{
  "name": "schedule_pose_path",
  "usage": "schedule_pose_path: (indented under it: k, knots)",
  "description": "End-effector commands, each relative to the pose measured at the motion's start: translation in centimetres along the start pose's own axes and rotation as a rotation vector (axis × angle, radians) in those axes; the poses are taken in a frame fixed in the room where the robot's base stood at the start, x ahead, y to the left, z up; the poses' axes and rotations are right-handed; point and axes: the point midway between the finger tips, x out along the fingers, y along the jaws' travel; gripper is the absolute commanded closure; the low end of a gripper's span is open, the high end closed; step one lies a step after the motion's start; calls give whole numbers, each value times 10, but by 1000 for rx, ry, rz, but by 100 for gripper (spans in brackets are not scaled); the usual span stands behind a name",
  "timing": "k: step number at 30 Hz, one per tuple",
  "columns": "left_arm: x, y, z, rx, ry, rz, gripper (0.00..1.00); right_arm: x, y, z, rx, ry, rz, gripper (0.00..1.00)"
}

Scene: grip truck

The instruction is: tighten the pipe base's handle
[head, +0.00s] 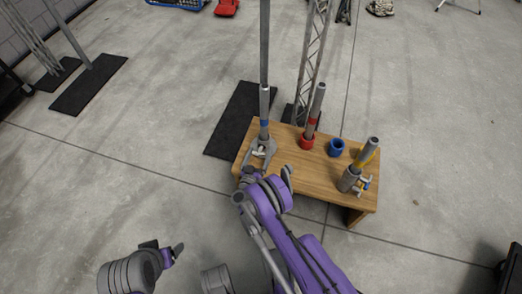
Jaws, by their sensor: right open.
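A grey metal pipe base (262,148) with a light-coloured handle part sits at the left end of the wooden table. A tall grey pipe (264,103) with a blue band stands upright in it. My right gripper (266,171) is at the table's front left edge, just in front of this base, with its fingers apart and nothing seen between them. I cannot tell whether it touches the handle. Another grey base (349,179) at the table's right end holds a tilted yellow-banded pipe and has a blue-and-silver handle (363,184). My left gripper (164,248) is low over the floor, its fingers apart.
The wooden table (308,178) also holds a red base (307,140) with a tilted red-banded pipe and an empty blue ring (336,147). A lattice truss (311,62) rises behind. A black mat (233,120) lies at left. The floor around is mostly clear.

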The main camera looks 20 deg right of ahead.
Motion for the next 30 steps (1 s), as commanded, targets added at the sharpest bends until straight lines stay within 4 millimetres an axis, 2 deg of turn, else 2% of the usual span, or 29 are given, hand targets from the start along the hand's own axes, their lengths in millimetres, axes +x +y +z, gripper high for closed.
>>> schedule_pose_path:
  k: [10,23,30]
  knots:
    - [0,0,0,0,0,0,24,0,0,0,0,0,0,2]
    - [0,0,0,0,0,0,24,0,0,0,0,0,0,79]
    - [-5,0,-1,0,-1,0,24,0,0,-1,105,0,0,81]
